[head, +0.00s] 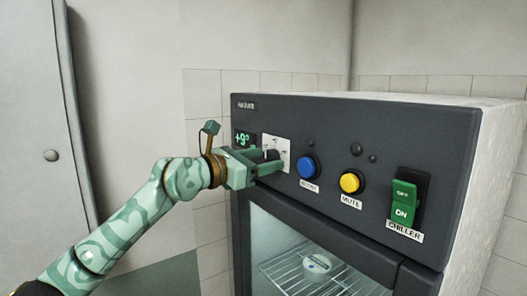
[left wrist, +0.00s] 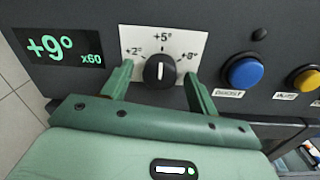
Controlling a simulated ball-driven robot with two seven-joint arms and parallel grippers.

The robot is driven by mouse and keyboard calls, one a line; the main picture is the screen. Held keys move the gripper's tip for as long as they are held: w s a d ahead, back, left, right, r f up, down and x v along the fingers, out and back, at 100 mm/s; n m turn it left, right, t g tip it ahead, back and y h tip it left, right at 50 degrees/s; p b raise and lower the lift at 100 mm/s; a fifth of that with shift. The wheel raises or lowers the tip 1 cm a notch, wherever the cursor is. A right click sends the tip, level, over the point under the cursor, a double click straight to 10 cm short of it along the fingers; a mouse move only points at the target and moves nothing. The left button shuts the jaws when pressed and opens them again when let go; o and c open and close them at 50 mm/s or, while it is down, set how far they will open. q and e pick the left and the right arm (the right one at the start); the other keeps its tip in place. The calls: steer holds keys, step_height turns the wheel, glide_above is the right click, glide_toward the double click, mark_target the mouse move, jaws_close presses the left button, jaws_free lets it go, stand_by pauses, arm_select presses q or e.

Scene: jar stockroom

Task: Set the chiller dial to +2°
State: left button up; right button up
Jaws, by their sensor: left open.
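The chiller dial (left wrist: 159,72) is a black round knob on a white plate (left wrist: 187,42) marked +2°, +5° and a third value at the right that reads like +9°. Its white pointer line stands about upright, toward +5°. My left gripper (left wrist: 157,76) is open, with one green finger on each side of the knob; I cannot tell whether either touches it. In the head view, my left gripper (head: 268,161) reaches the plate from the left and partly hides the dial (head: 272,155). The green display (left wrist: 52,46) reads +9° and x60. My right gripper is not in view.
Right of the dial are a blue button (head: 308,167), a yellow button (head: 351,182) and a green chiller rocker switch (head: 403,203). Below is a glass door with a wire shelf and a white-lidded jar (head: 317,263) inside. A tiled wall stands behind.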

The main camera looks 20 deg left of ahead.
arm_select(q)
steer(key=shift+w+d, duration=0.2)
steer(key=shift+w, duration=0.05)
steer(key=c, duration=1)
